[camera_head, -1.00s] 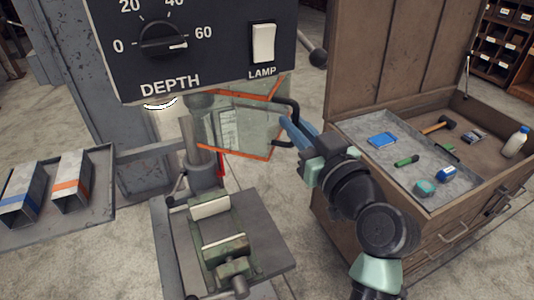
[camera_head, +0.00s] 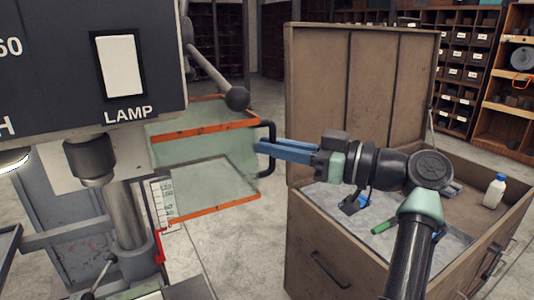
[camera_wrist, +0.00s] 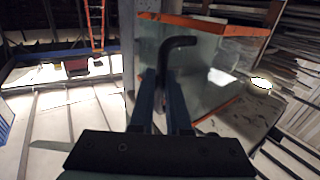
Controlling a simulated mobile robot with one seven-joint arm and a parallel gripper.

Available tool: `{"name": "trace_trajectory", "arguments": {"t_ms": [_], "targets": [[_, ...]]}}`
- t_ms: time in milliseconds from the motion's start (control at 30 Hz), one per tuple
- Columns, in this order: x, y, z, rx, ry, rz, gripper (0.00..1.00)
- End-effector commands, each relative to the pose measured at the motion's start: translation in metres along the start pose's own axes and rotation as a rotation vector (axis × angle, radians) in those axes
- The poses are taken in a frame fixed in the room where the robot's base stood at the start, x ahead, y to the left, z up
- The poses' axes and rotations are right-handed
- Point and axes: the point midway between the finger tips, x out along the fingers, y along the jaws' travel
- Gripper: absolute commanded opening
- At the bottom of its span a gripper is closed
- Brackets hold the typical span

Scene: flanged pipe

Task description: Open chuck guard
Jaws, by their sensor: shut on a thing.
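The chuck guard (camera_head: 215,150) is a clear panel with orange edges, to the right of the drill press chuck (camera_head: 92,160). It stands swung out to the right, away from the chuck. Its black handle (camera_head: 268,135) is on the guard's right side. My gripper (camera_head: 262,147) has blue fingers and is shut on the handle. In the wrist view the handle (camera_wrist: 180,42) bends up from between my fingers (camera_wrist: 162,85), with the guard (camera_wrist: 205,70) behind it. The fingers hide part of the handle.
The press head with its white lamp switch (camera_head: 120,66) is at upper left. A lever with a black knob (camera_head: 237,98) hangs just above the guard. An open wooden chest (camera_head: 350,270) with small tools stands under my arm. Bare floor lies between press and chest.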

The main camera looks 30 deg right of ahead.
Motion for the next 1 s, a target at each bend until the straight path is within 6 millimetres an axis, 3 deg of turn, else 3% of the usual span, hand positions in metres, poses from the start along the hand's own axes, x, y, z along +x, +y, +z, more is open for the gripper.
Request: {"name": "trace_trajectory", "arguments": {"t_ms": [600, 633, 767, 1000], "targets": [[-0.0016, 0.0006, 0.0016, 0.003, -0.004, 0.015, 0.00], [-0.0015, 0.0006, 0.0016, 0.002, -0.004, 0.015, 0.20], [-0.0016, 0.0006, 0.0014, 0.002, -0.003, 0.015, 0.43], [-0.0019, 0.0007, 0.0009, 0.002, -0.002, 0.015, 0.45]]}}
